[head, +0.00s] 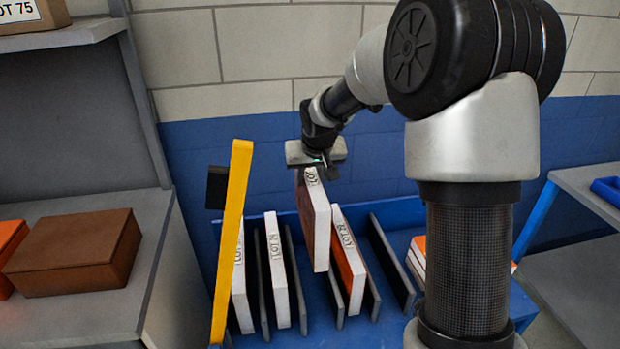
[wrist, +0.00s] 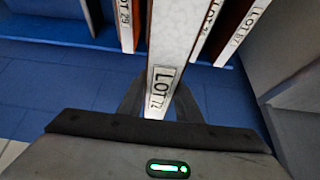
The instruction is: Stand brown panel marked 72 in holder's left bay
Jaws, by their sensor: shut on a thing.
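My gripper (head: 316,160) is shut on the upper end of a panel (head: 317,225) with a brown face and white edge. In the wrist view the held panel (wrist: 170,75) shows the label LOT 72 between my fingers (wrist: 160,104). It hangs nearly upright, slightly tilted, over the blue holder (head: 400,212). Its lower end shows in front of a gap between grey dividers; I cannot tell whether it is inside the slot. To its left stand a white-edged panel (head: 277,272) and another (head: 240,290) partly behind a yellow post. To its right leans an orange-faced panel (head: 350,262).
The yellow post (head: 232,240) rises at the holder's left side. A grey divider (head: 390,262) stands at the right with room beside it. A brown box (head: 75,255) lies on the left shelf. An orange-and-white stack (head: 418,258) is partly behind my arm.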

